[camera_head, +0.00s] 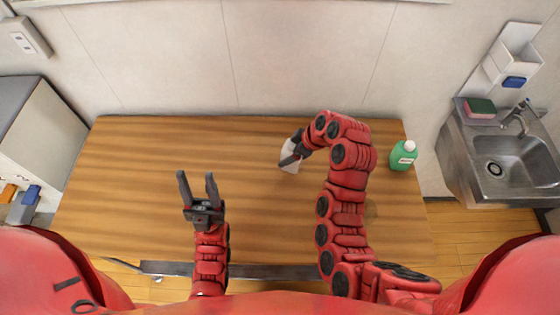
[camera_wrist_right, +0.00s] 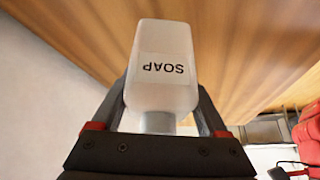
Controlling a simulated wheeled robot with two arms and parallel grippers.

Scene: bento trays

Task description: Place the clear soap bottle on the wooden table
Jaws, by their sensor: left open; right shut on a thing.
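The clear soap bottle (camera_wrist_right: 160,65), whitish with a "SOAP" label, is between the fingers of my right gripper (camera_wrist_right: 158,120) in the right wrist view. In the head view the bottle (camera_head: 289,162) shows as a small pale shape at the end of my right arm, over the middle of the wooden table (camera_head: 130,170). My right gripper (camera_head: 293,150) is shut on it. I cannot tell whether the bottle touches the table. My left gripper (camera_head: 198,190) is open and empty over the left-front part of the table.
A green bottle with a white cap (camera_head: 403,156) stands at the table's right edge. A metal sink (camera_head: 505,160) with a sponge (camera_head: 480,108) is at the right. A white cabinet (camera_head: 40,130) stands at the left. The table's left and back areas are clear.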

